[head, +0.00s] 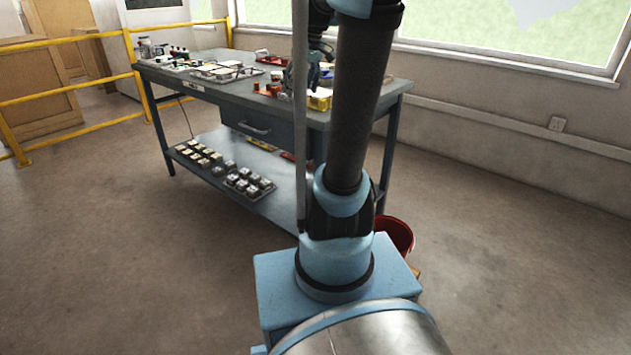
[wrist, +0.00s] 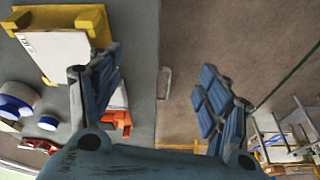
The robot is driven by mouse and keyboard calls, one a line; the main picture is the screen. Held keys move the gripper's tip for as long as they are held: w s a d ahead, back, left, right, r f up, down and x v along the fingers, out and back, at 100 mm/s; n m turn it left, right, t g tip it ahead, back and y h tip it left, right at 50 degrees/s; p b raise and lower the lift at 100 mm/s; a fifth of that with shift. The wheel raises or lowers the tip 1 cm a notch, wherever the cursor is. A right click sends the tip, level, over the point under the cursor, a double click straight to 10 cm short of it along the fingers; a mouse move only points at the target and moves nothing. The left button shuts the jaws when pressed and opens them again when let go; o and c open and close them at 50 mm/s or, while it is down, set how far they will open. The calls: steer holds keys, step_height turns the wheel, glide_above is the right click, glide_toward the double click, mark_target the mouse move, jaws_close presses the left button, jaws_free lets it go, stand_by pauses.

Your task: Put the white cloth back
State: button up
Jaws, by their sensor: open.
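My gripper (wrist: 161,65) is open in the wrist view, its two dark blue-grey fingers spread wide with nothing between them. It hangs over the front edge of the grey workbench (wrist: 146,140), with the brown floor below its right finger. I cannot make out the white cloth for certain in either view. A small white patch (wrist: 119,97) shows behind the left finger beside an orange-red object (wrist: 117,121), mostly hidden. In the head view my arm covers part of the workbench (head: 215,82) and its right-hand items.
A white flat piece in a yellow holder (wrist: 58,45) and blue-and-white rolls (wrist: 18,98) lie on the bench. The drawer handle (head: 254,129) faces front. The lower shelf (head: 275,205) holds small blocks. A red bucket (head: 398,236) stands right. Yellow railing (head: 70,93) is left; front floor is clear.

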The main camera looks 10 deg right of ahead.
steer(key=s+f+m+h, duration=0.1)
steer(key=s+f+m, duration=0.1)
steer(key=s+f, duration=0.8)
steer(key=s+a+f+m+h, duration=0.1)
steer(key=s+f+m, duration=0.1)
steer(key=s+f, duration=0.8)
steer(key=s, duration=0.6)
steer(key=shift+a+m+g, duration=0.15)
steer(key=shift+m+g, duration=0.25)
steer(key=shift+w+f, duration=0.25)
steer(key=shift+w, duration=0.2)
